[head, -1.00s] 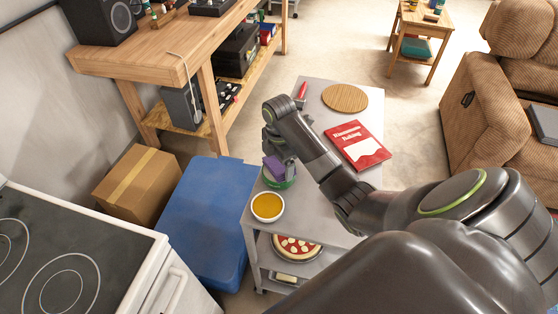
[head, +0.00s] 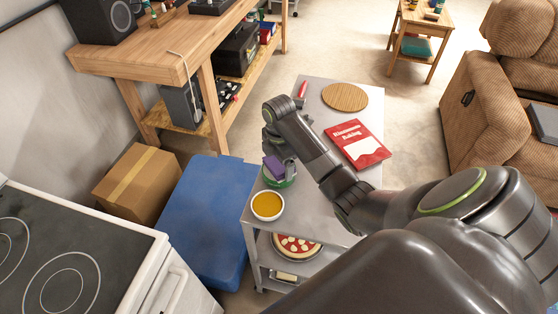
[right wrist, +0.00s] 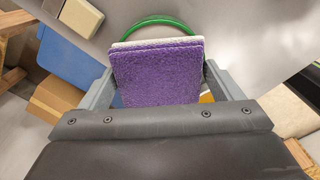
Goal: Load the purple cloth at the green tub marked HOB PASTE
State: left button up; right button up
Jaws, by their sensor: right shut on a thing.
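The purple cloth (head: 273,167) is a folded pad with a pale layer on its far side, seen in the right wrist view (right wrist: 157,75). My right gripper (head: 284,165) is shut on it and holds it at the green tub (head: 280,182) on the grey cart. In the right wrist view the tub's green rim (right wrist: 160,22) shows behind the cloth. The cloth hides most of the tub's inside, so I cannot tell whether it touches the paste. No marking on the tub is readable. My left gripper is not in view.
A bowl of yellow-orange liquid (head: 267,205) stands close in front of the tub on the cart (head: 312,215). A red book (head: 358,146), a round wooden board (head: 345,97) and a red-handled item (head: 302,90) lie farther back. A pizza (head: 297,246) is on the shelf below.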

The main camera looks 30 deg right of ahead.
aim_at(279, 163)
jog(key=shift+s+f+p, duration=0.1)
jog(key=shift+f+p, duration=0.05)
jog(key=shift+p, duration=0.15)
dwell(1.3)
notch_tip(279, 163, up, 7)
jog(key=p, duration=0.8)
dwell(0.4)
